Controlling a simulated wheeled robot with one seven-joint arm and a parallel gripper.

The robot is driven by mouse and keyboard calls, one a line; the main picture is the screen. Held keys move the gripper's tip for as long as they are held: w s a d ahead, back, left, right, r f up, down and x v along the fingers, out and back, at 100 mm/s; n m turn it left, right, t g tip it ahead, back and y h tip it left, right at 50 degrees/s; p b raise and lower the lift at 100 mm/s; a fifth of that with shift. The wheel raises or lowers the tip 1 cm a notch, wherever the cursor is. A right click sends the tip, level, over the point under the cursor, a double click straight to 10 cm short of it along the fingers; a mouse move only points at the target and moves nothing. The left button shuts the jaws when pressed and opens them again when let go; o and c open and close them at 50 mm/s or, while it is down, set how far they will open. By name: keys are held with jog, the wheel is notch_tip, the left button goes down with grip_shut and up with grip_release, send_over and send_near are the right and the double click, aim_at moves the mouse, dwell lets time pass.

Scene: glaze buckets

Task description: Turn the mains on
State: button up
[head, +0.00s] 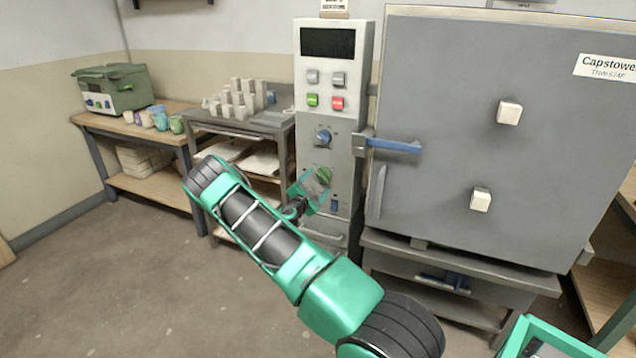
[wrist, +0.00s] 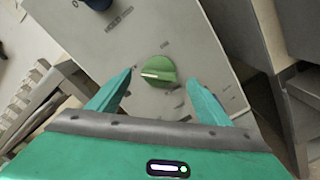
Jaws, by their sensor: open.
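A green rotary knob (wrist: 158,72) with a pale pointer line sits on the grey control panel, and it also shows in the head view (head: 324,174). Small labels around it are too blurred to read. My gripper (wrist: 166,80) is open, with one teal finger on each side of the knob in the wrist view. I cannot tell whether either finger touches it. In the head view my gripper (head: 309,192) is in front of the lower panel, partly covering it. A blue knob (head: 323,136) sits higher on the same control cabinet (head: 304,150).
A large grey kiln door (head: 450,130) with a blue handle (head: 394,145) stands right of the cabinet. A shelf cart (head: 215,125) with white blocks stands left. A bench (head: 100,125) holds cups and a green machine (head: 112,88). The floor (head: 110,260) at left is clear.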

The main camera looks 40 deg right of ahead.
aim_at(322, 177)
jog(key=shift+x, duration=1.85)
jog(key=shift+c, duration=0.6)
